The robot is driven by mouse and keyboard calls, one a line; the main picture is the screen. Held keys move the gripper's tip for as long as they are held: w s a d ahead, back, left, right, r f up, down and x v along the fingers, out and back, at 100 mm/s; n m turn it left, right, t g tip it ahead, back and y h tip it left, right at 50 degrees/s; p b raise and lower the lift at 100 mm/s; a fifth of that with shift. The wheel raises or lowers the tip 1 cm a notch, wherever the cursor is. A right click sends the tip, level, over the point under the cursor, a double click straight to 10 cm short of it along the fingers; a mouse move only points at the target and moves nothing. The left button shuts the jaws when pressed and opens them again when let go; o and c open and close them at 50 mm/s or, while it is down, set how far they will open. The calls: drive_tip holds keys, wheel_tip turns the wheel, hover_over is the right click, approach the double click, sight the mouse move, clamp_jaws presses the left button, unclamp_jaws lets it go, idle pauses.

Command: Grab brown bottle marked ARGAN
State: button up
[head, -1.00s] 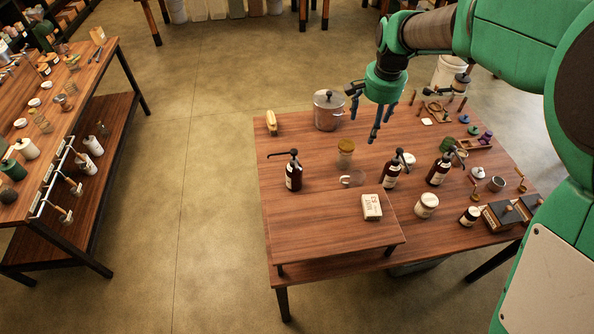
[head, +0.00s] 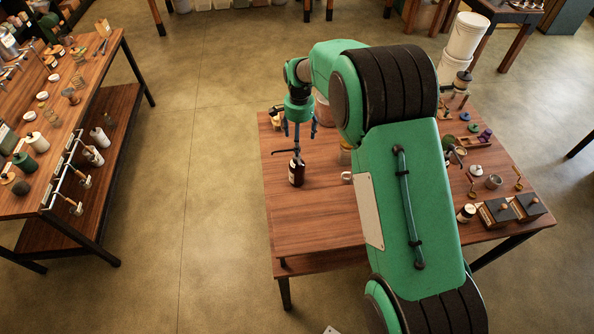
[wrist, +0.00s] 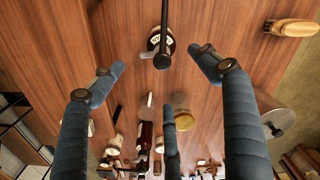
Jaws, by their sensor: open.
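A dark brown pump bottle (head: 296,173) with a black pump head stands upright on the table, left of my arm in the head view. Its label is too small to read as ARGAN. My gripper (head: 299,134) is above this bottle, fingers pointing down, open and empty. In the wrist view the bottle (wrist: 154,40) is seen from above, near the top, beyond and between the spread blue fingers (wrist: 158,66). Its long pump spout points up the picture. Another brown bottle (wrist: 144,138) lies lower in the wrist view, behind the fingers.
A metal pot (wrist: 268,122) and a tan brush-like object (wrist: 290,28) are on the right in the wrist view. A clear cup (head: 346,177) is right of the bottle. My arm hides the table's middle. Small jars and dark boxes (head: 496,212) stand on the right side.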

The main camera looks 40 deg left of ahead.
sight(297, 158)
drive_tip(key=shift+s+a+f, duration=0.1)
drive_tip(key=shift+a+f, duration=0.1)
drive_tip(key=shift+a, duration=0.05)
drive_tip(key=shift+f, duration=0.1)
drive_tip(key=shift+f, duration=4.2)
drive_tip(key=shift+f, duration=0.1)
drive_tip(key=shift+f+p, duration=0.4)
drive_tip(key=shift+f, duration=2.15)
drive_tip(key=shift+a, duration=0.1)
drive_tip(key=shift+r, duration=0.1)
clamp_jaws()
